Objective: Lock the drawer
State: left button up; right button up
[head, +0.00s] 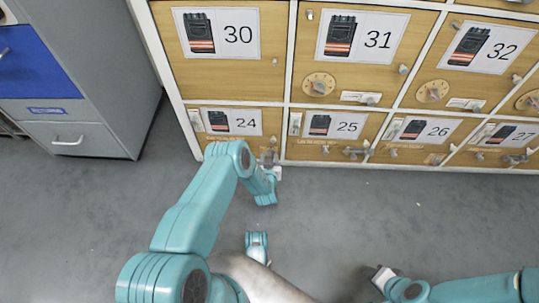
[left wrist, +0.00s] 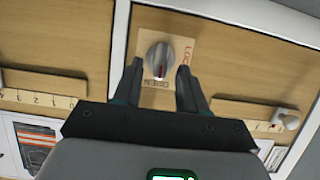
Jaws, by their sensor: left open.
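The drawer's lock knob (left wrist: 158,58) is a grey round dial with a red pointer mark on a tan plate (left wrist: 181,46). The plate has "LOC…" printed at its side and a small word below the knob; the red mark points down toward that word. My left gripper (left wrist: 159,69) is open, with one finger on each side of the knob. Contact with it cannot be told. In the head view my left gripper (head: 272,166) is low at the front of the lockers, by drawer 24 (head: 240,121); my arm hides the knob there.
Drawer 25 (head: 333,124) and drawer 26 (head: 430,129) lie to the right, with small knobs and metal latches. Larger doors such as 31 (head: 352,36) are above. A grey cabinet (head: 108,95) with a blue drawer (head: 38,65) stands at left. The floor (head: 420,210) in front is clear.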

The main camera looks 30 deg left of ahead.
pick_arm(q)
jog(key=shift+w, duration=0.1)
dwell(0.3)
grip_shut()
